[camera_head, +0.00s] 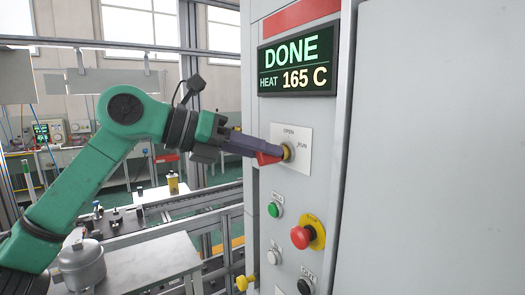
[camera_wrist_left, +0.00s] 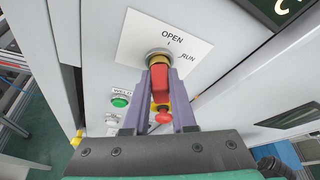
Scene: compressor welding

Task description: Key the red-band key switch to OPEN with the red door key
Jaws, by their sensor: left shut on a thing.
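The key switch (camera_head: 288,152) sits on a white plate marked OPEN and RUN, on the grey cabinet front under a red band (camera_head: 302,14). My left gripper (camera_head: 262,152) is shut on the red door key (camera_head: 268,159) and reaches the switch from the left. How deep the key sits and the exact switch position cannot be told. My right gripper is not in view.
A display (camera_head: 298,67) above reads DONE, HEAT 165 C. Below the switch are a green button (camera_head: 273,209), a red emergency stop (camera_head: 301,237) on yellow and lower knobs. A metal pot (camera_head: 82,264) stands on a table at lower left.

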